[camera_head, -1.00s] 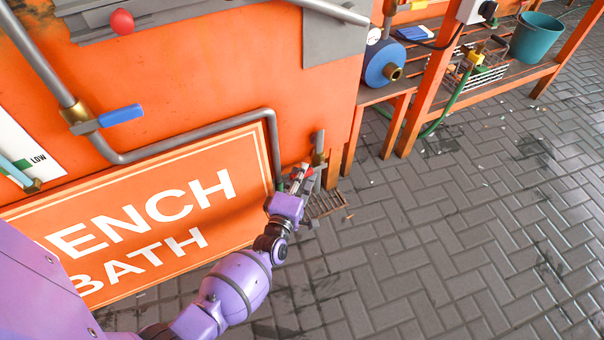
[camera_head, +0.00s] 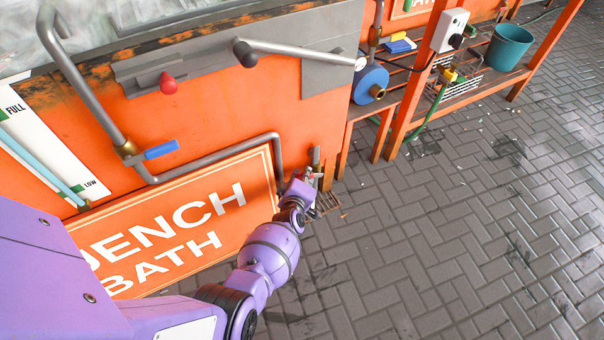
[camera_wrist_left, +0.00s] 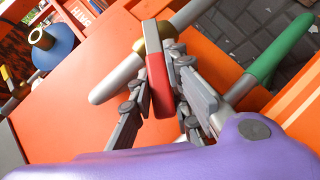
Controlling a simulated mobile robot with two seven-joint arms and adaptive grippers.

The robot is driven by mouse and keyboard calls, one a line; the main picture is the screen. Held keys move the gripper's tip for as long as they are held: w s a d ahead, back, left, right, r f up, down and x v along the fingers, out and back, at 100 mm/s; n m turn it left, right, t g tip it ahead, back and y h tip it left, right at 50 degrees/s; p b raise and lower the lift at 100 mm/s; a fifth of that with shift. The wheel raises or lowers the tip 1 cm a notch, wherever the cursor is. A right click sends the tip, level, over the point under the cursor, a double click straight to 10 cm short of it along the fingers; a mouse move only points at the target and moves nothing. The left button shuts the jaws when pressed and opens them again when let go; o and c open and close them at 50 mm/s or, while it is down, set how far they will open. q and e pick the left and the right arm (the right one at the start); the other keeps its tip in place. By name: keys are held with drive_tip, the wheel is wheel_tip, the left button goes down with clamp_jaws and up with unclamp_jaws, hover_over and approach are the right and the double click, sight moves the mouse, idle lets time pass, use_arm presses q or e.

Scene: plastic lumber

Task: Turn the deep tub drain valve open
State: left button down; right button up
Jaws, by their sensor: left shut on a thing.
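The drain valve is low at the right end of the orange tub (camera_head: 220,110). In the left wrist view its red lever (camera_wrist_left: 159,86) stands between my left gripper's fingers, which are shut on it. The lever meets a brass valve body (camera_wrist_left: 147,46) on a grey pipe (camera_wrist_left: 118,82). In the head view my left gripper (camera_head: 309,176) is at this valve and hides most of it; a grey pipe stub (camera_head: 316,155) shows just above. My right gripper is in neither view.
A pipe with a green end (camera_wrist_left: 280,48) runs close to the gripper. A blue-handled valve (camera_head: 161,149), a red knob (camera_head: 167,83) and a black-knobbed lever (camera_head: 244,53) are higher on the tub. A floor grate (camera_head: 327,203) lies below; the paved floor (camera_head: 440,240) is open.

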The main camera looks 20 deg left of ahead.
use_arm(q)
drive_tip(key=shift+w+d+r, duration=0.1)
drive_tip(key=shift+w+r, duration=0.05)
drive_tip(key=shift+r, duration=0.1)
idle(0.3)
drive_tip(key=c, duration=1.6)
unclamp_jaws()
drive_tip(key=shift+c, duration=0.2)
drive_tip(key=v, duration=1.2)
drive_tip(key=shift+r, duration=0.15)
